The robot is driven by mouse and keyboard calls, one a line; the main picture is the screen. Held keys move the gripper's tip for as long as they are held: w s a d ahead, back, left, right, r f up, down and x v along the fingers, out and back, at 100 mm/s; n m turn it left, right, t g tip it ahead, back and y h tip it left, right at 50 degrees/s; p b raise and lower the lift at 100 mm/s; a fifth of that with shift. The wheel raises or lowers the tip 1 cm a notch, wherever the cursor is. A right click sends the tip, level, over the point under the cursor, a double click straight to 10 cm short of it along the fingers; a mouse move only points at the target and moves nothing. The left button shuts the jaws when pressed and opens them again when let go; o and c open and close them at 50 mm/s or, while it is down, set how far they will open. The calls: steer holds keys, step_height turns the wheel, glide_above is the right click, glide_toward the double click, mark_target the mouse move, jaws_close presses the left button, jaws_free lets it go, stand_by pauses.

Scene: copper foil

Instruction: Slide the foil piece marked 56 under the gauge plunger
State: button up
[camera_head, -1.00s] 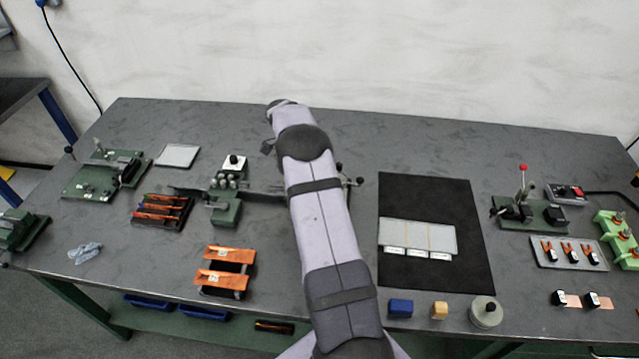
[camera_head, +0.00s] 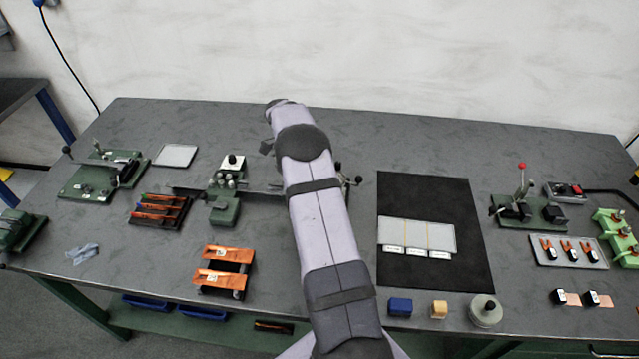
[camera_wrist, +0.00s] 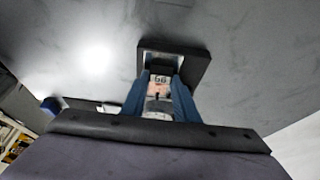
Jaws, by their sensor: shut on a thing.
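In the wrist view, my gripper (camera_wrist: 160,84) has its two blue fingers closed on the foil piece marked 56 (camera_wrist: 160,79). Its white tag with the number shows between the fingertips, and a pinkish copper strip is partly visible near it. Just beyond the fingertips is a dark square block (camera_wrist: 198,67) with a bright opening; I cannot tell whether the piece touches it. The gauge plunger cannot be made out in either view. In the head view, my arm hides the gripper and the held piece.
Two other foil pieces (camera_head: 572,298) with dark tags lie at the right front. A black mat (camera_head: 437,192) holds a pale divided tray (camera_head: 391,231). A green fixture (camera_head: 225,209) stands left of my arm, near two orange strips (camera_head: 230,254).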

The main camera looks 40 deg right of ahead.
steer(key=shift+f, duration=0.1)
stand_by(0.5)
steer(key=o, duration=0.7)
steer(key=shift+r+p, duration=0.5)
steer(key=shift+r, duration=1.05)
steer(key=o, duration=0.5)
steer(key=shift+o, duration=0.2)
steer(key=shift+r, duration=0.15)
steer(key=shift+r+p, duration=1)
steer(key=shift+r, duration=0.85)
